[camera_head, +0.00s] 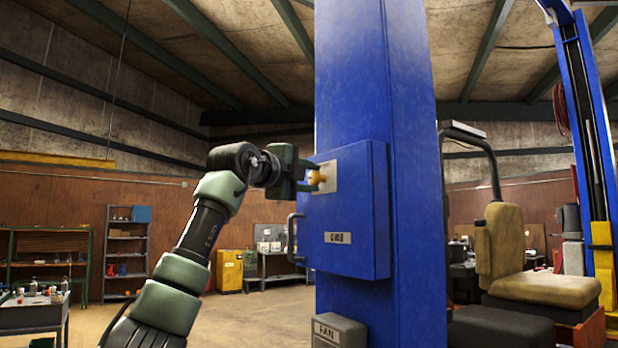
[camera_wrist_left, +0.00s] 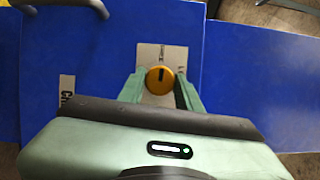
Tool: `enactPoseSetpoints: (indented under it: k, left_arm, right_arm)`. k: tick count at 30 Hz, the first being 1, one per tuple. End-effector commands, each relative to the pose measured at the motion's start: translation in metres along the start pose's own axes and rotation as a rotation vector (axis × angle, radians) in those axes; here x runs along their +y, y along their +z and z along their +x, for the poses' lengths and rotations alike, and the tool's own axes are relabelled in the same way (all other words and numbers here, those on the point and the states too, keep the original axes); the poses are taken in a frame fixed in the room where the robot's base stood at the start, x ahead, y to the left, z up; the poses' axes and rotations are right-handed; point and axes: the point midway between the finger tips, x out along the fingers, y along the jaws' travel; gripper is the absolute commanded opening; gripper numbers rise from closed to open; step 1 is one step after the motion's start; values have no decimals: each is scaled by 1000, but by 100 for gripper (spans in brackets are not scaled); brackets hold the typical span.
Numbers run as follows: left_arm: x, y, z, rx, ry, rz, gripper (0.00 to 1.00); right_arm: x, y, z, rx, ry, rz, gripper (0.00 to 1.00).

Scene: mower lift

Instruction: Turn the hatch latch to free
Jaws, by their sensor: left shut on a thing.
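The hatch (camera_head: 350,215) is a blue box door on a blue column, with a label plate and a bar handle (camera_head: 292,238) at its left edge. The latch (camera_head: 316,177) is a round yellow-orange knob on a grey plate near the hatch's upper left. In the left wrist view the latch (camera_wrist_left: 160,79) shows a dark mark pointing to the top of the picture. My left gripper (camera_head: 311,177) is at the latch, its green fingers on either side of the knob and shut on it. My right gripper is in neither view.
The blue column (camera_head: 415,120) rises behind the hatch. A grey box marked FAN (camera_head: 340,332) sits low on it. A mower seat (camera_head: 535,265) stands to the right. Shelves (camera_head: 126,250) and a yellow cabinet (camera_head: 229,270) stand far back at left, with open floor before them.

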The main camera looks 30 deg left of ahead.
Motion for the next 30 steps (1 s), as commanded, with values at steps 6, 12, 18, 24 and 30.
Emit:
enactPoseSetpoints:
  k: [6,12,18,24,30]
  left_arm:
    - [-1,-1,0,2,28,-69,0]
    - [-1,-1,0,3,37,-93,0]
    - [-1,-1,0,3,37,-96,0]
    - [-1,-1,0,3,37,-95,42]
    - [-1,-1,0,2,37,-94,55]
  right_arm:
    - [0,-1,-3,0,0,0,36]
    - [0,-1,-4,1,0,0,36]
    - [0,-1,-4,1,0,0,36]
    - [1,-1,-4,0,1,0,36]
    - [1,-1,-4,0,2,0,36]
